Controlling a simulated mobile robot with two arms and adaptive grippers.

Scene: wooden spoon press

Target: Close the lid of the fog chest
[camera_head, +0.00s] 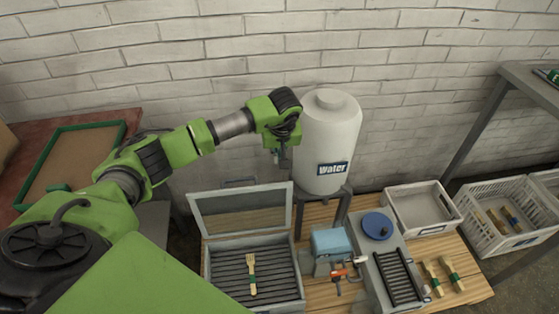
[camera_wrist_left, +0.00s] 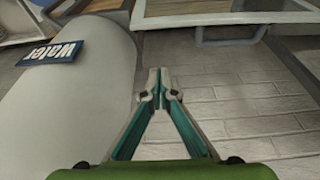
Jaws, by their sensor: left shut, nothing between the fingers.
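The fog chest (camera_head: 300,305) is a grey box with a dark slatted rack inside, low in the head view. Its framed lid (camera_head: 291,212) stands open, tilted up at the back edge toward the wall. My left gripper (camera_head: 283,163) is shut and empty, above and right of the lid's top edge in the head view, beside the water tank. Its closed fingertips (camera_wrist_left: 160,85) show in the left wrist view, with part of the lid and its grey handle (camera_wrist_left: 228,41) beyond. My right gripper is out of view.
A white water tank (camera_head: 330,125) stands close right of my left gripper. A blue-topped device (camera_head: 332,240), a grey unit with a blue disc (camera_head: 377,225) and a white tray (camera_head: 425,208) occupy the bench right of the chest. Crates stand farther right.

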